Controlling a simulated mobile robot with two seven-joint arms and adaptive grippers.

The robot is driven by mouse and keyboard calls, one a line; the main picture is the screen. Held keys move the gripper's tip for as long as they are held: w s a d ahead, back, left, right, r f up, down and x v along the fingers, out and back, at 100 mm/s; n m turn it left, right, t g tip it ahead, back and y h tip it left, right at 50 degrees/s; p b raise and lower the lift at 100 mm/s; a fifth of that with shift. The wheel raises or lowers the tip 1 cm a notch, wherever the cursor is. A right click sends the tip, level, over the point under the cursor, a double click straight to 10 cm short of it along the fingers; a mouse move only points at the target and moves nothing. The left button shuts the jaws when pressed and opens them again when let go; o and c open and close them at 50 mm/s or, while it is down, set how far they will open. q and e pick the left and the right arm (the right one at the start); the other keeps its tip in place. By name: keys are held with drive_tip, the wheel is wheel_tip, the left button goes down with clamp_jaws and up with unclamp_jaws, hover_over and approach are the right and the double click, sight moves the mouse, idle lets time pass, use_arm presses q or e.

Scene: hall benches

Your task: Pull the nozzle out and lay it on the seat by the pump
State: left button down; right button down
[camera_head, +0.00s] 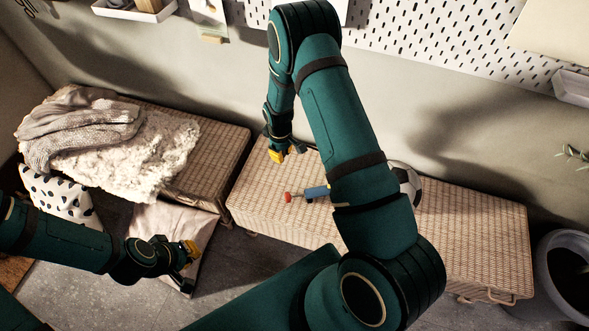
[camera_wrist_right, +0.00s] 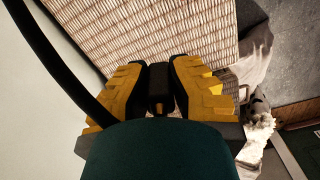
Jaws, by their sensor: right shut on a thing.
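A pump with a blue body (camera_head: 316,192) and a red end (camera_head: 288,197) lies on the woven bench seat (camera_head: 255,190), partly hidden by my right arm. My right gripper (camera_head: 287,152) is above the back of this seat, up and left of the pump. In the right wrist view its yellow fingers are shut on a black piece, the nozzle (camera_wrist_right: 160,88). A black, hose-like strip (camera_wrist_right: 62,62) curves past on the left; I cannot see where it joins. My left gripper (camera_head: 186,259) is low over a pale cushion; its opening is unclear.
A soccer ball (camera_head: 405,182) sits on the bench right of my arm. A second woven bench (camera_head: 215,150) at the left holds blankets (camera_head: 130,145). A pale cushion (camera_head: 170,222) leans before it. A grey bin (camera_head: 558,250) stands at the right. A pegboard (camera_head: 430,40) is behind.

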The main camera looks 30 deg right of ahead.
sight(297, 181)
drive_tip(key=d+f+n, duration=0.1)
drive_tip(key=f, duration=0.3)
drive_tip(key=d+f+n, duration=0.1)
drive_tip(key=d+f, duration=0.1)
drive_tip(key=f, duration=0.3)
drive_tip(key=s+d+f+n, duration=0.1)
drive_tip(key=d+f, duration=0.1)
drive_tip(key=f, duration=0.3)
drive_tip(key=shift+d+p, duration=0.15)
drive_tip(key=shift+p, duration=0.2)
drive_tip(key=shift+f+b, duration=1.1)
drive_tip(key=shift+f, duration=0.85)
drive_tip(key=c, duration=1)
unclamp_jaws()
drive_tip(key=shift+o, duration=0.2)
drive_tip(key=shift+r, duration=0.15)
wheel_tip(297, 181, up, 12)
